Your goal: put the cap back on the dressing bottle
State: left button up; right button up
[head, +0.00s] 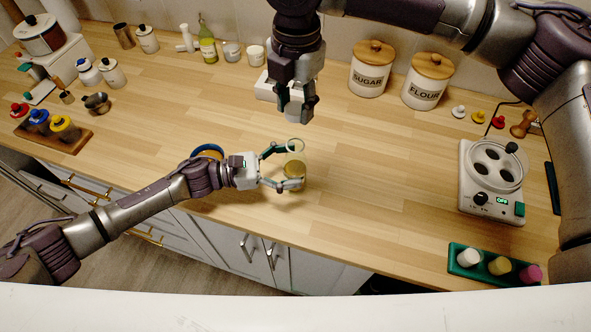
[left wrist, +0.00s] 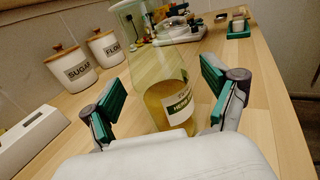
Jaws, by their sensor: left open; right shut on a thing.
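The dressing bottle (head: 294,168) stands upright on the counter, clear glass with yellowish dressing in its lower part and an open, uncapped mouth. In the left wrist view the bottle (left wrist: 165,95) shows a white herb label. My left gripper (head: 287,166) is open, low over the counter, its fingers on either side of the bottle. In the left wrist view, gaps show between the bottle and the green pads. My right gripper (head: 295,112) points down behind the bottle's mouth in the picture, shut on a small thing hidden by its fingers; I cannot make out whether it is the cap.
A white box (head: 266,88) lies behind the right gripper. Sugar (head: 370,70) and flour (head: 427,82) canisters stand at the back. A blue-rimmed round thing (head: 207,151) is partly behind my left arm. A white appliance (head: 478,202) stands at the right. The counter right of the bottle is clear.

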aim_at(295, 140)
pick_arm(q)
jog(key=shift+w+d, duration=0.1)
jog(key=shift+d, duration=0.3)
grip_shut()
pick_arm(e)
jog(key=shift+f, duration=2.45)
jog(key=shift+f, duration=0.9)
jog(key=shift+f, duration=0.6)
